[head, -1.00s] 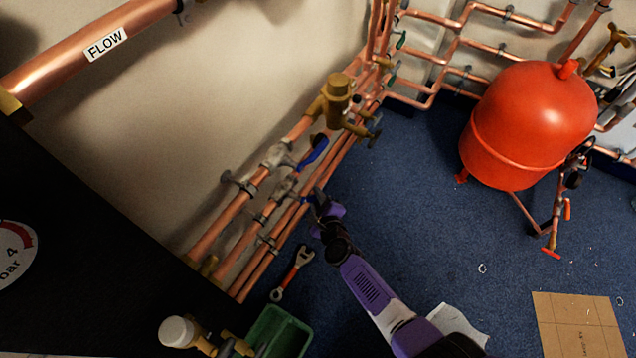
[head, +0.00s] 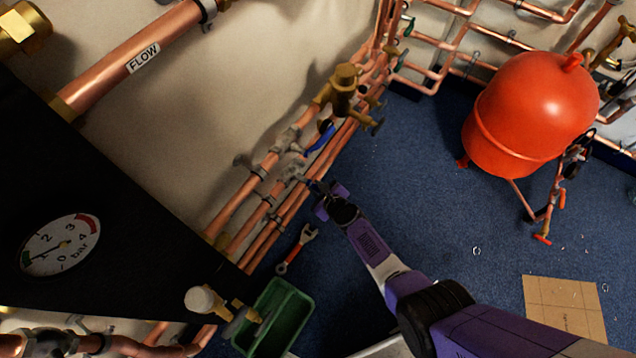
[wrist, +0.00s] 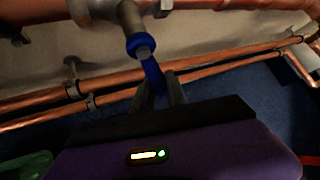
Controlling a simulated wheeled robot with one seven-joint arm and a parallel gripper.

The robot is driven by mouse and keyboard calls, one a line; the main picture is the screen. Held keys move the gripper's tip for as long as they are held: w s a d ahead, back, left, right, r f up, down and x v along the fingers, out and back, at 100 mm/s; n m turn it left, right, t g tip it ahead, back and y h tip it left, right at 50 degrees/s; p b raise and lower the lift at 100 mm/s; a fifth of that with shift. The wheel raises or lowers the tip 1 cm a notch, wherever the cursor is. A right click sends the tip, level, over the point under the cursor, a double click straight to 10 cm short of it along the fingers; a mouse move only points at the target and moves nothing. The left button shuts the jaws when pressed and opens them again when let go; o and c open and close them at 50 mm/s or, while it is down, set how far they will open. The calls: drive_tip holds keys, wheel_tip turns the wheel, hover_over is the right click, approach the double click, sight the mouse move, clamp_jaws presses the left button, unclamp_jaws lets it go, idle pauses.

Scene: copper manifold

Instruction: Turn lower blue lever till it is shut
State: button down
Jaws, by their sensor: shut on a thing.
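The lower blue lever (wrist: 151,72) shows in the wrist view, hanging from a blue collar under a grey valve body on a copper pipe. My gripper (wrist: 160,92) is shut on the lever's lower part, one dark finger on each side. In the head view my gripper (head: 316,187) is at the lower valve (head: 293,171) on the wall pipes; the lever is small there and mostly hidden by the fingers. The upper blue lever (head: 320,138) sits above, on the neighbouring pipe, apart from my gripper.
Copper pipes (head: 262,202) run along the wall. A brass valve (head: 344,88) stands above the levers. A wrench (head: 297,248) and a green bin (head: 273,318) are below. A red tank (head: 530,115) stands right. Blue floor between is mostly clear.

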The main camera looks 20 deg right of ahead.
drive_tip(key=s+a+m+g+y+p, duration=0.1)
drive_tip(key=a+g+y+p, duration=0.1)
drive_tip(key=shift+s+a+f+m+g+y+p, duration=0.15)
drive_tip(key=shift+s+f+m+g+y+p, duration=0.15)
drive_tip(key=shift+s+m+y, duration=0.1)
drive_tip(key=shift+s+a, duration=0.15)
drive_tip(key=shift+a, duration=0.05)
idle(0.4)
drive_tip(key=c, duration=1.3)
unclamp_jaws()
drive_tip(key=shift+c, duration=0.2)
drive_tip(key=shift+d, duration=0.1)
drive_tip(key=p+v, duration=0.7)
drive_tip(key=shift+s+r+p, duration=0.2)
drive_tip(key=shift+r+p, duration=0.1)
